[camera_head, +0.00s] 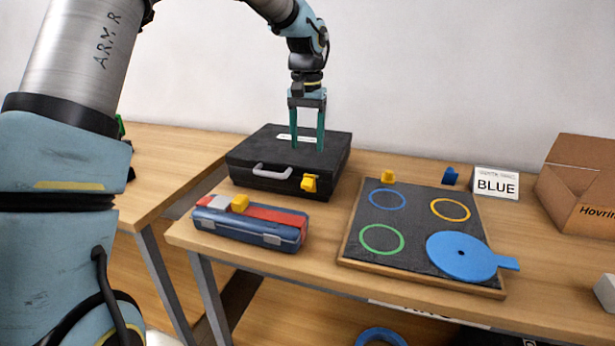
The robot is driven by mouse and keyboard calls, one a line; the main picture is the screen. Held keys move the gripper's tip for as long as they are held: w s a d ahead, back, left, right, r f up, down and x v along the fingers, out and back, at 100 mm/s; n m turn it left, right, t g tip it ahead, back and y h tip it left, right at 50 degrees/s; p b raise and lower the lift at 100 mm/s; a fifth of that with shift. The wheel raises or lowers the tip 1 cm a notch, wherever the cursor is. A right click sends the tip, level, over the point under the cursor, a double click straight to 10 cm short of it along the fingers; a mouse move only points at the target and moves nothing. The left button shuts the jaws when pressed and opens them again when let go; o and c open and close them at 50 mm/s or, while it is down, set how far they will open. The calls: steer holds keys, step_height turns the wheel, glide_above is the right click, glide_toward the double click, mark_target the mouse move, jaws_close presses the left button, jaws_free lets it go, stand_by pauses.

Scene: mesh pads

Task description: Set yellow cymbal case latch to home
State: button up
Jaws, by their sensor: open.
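A black case (331,163) with a grey handle (272,171) stands closed on the table. A yellow latch (309,183) sits on its front face, to the right of the handle. I take this to be the cymbal case. My gripper (307,147) is open, with its two green fingers pointing down over the case lid, behind and above the yellow latch. Nothing shows between the fingers. Whether the fingertips touch the lid, I cannot tell.
A blue and red toolbox (275,240) with a yellow piece (240,203) lies in front of the case. A dark board (408,213) with coloured rings and a blue disc (468,258) lies to the right. A sign (496,184) reads BLUE. A cardboard box (580,185) stands far right.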

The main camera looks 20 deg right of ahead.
mark_target(307, 181)
step_height(307, 181, down, 10)
steer(key=shift+f+p, duration=0.2)
steer(key=shift+p, duration=0.9)
jaws_close()
